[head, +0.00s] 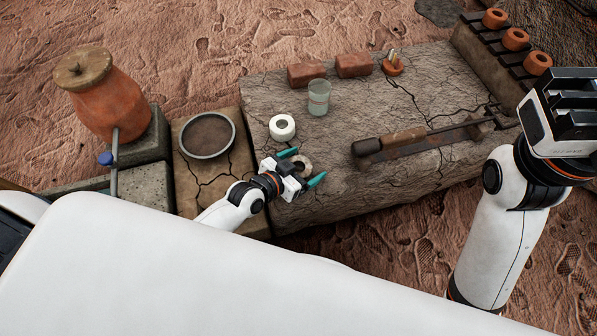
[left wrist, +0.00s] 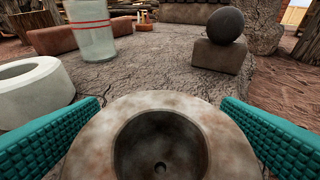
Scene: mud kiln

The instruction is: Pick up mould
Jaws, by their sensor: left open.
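A round, mottled grey-brown mould (head: 305,160) with a round hollow and a small hole in its floor sits on the cracked slab (head: 335,200). It fills the lower middle of the left wrist view (left wrist: 207,125). My left gripper (head: 302,166) is open, with one teal finger on each side of the mould. Narrow gaps seem to show beside the fingertips, and I cannot tell whether the pads touch lower down. My right gripper (head: 570,100) is raised at the right edge, far from the mould, and its fingers' opening is unclear.
A white ring-shaped piece (head: 282,134) and a glass (head: 318,100) stand close behind the mould. Bricks (head: 306,74) lie farther back. A long tool (head: 405,140) lies to the right. A round dish (head: 207,156) and clay jar (head: 100,105) stand left.

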